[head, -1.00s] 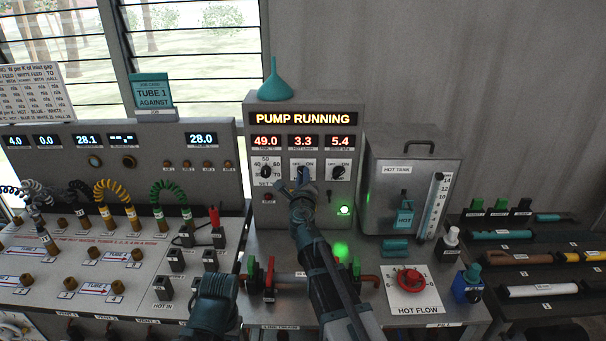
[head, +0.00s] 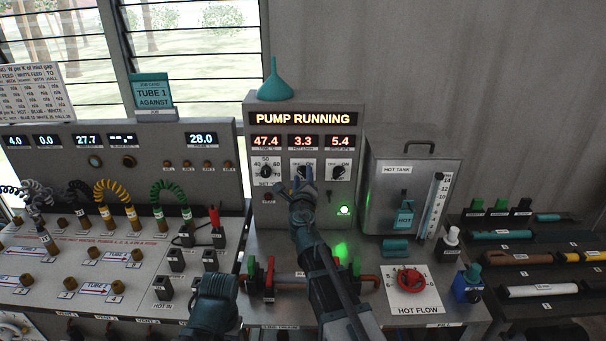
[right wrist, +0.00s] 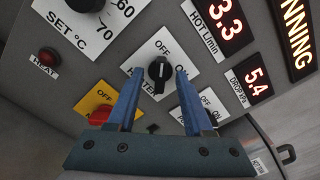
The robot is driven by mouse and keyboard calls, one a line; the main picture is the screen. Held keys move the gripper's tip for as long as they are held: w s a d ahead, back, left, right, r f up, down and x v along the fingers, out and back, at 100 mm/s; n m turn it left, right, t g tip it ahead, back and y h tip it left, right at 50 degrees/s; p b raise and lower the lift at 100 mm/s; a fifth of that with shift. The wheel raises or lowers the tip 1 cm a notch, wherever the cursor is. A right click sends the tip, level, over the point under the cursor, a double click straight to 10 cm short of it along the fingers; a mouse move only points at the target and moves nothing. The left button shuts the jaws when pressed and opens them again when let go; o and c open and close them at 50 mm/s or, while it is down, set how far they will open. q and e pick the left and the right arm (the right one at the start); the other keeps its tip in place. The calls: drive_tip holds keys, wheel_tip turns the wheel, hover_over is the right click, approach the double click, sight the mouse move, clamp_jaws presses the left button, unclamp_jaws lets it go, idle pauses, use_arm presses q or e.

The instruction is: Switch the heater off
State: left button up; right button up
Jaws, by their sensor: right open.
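The heater switch (right wrist: 159,72) is a black rotary knob with a white pointer on a white OFF/ON plate. In the right wrist view its pointer faces the OFF mark. My right gripper (right wrist: 160,74) is open, its blue fingers on either side of the knob with a visible gap on both sides. In the head view the right gripper (head: 303,187) is at the panel and covers most of this switch. The red HEAT lamp (right wrist: 47,57) looks dull. The temperature display (head: 266,142) reads 47.4. The fingers of my left gripper do not show.
The set-temperature dial (head: 266,171) is left of the switch and the pump switch (head: 338,172) is right of it. A green lamp (head: 344,210) is lit below. The hot tank (head: 411,180) stands right of the panel. Valves and pipes lie in front below.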

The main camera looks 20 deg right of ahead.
drive_tip(key=v, duration=0.6)
drive_tip(key=shift+s, duration=0.15)
